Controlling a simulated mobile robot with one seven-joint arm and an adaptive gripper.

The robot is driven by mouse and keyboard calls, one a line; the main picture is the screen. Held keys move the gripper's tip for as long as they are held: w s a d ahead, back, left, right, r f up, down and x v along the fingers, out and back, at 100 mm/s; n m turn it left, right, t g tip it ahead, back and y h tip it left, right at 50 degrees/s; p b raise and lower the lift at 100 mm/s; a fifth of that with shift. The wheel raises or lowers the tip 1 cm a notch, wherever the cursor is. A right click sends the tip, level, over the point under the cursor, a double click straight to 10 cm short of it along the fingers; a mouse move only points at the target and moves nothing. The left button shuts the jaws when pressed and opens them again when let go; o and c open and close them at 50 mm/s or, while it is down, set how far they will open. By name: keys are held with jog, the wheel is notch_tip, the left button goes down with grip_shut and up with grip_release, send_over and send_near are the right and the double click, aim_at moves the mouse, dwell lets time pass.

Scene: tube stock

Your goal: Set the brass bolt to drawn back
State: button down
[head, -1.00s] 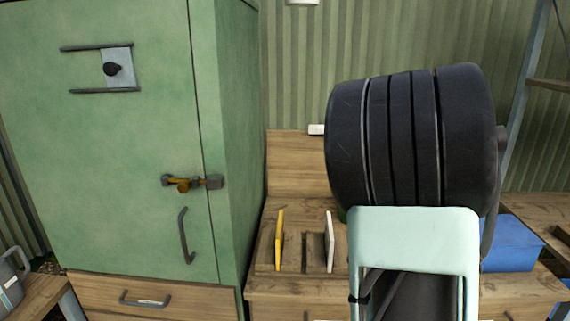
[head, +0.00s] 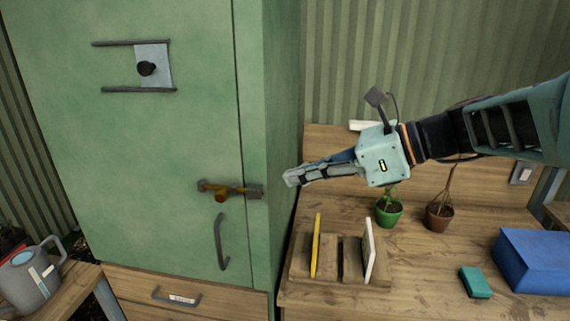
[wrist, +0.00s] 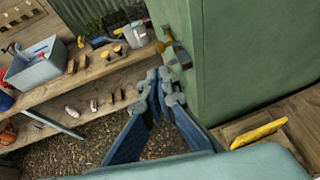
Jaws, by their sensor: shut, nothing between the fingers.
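The brass bolt (head: 232,190) lies level on the green cabinet door (head: 190,130), in dark brackets, with its knob (head: 220,198) hanging below. Its right end reaches the dark keeper (head: 254,192) beside the door seam, so it looks pushed across. My gripper (head: 287,178) is shut and empty, to the right of the bolt near the cabinet's front corner, apart from the bolt. In the wrist view the fingertips (wrist: 166,84) are together, with the bolt (wrist: 170,45) beyond them on the cabinet face; its details are small there.
A dark door handle (head: 221,242) sits below the bolt and a sliding plate (head: 152,66) above. The bench at right holds a rack with yellow (head: 315,245) and white (head: 369,250) panels, potted plants (head: 389,210) and a blue box (head: 535,262). The space before the door is clear.

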aim_at(219, 194)
jog(key=shift+s+a+r, duration=0.1)
jog(key=shift+r, duration=0.1)
jog(key=p+x, duration=0.1)
jog(key=x, duration=1.3)
jog(key=a, duration=0.4)
jog(key=shift+w+a, duration=0.2)
jog(key=shift+w, duration=0.05)
jog(key=shift+d+r+p, duration=0.25)
jog(key=shift+d+p, duration=0.1)
jog(key=shift+p, duration=0.1)
jog(key=v, duration=1.3)
jog(key=shift+s+d+f, duration=0.1)
jog(key=shift+d, duration=0.05)
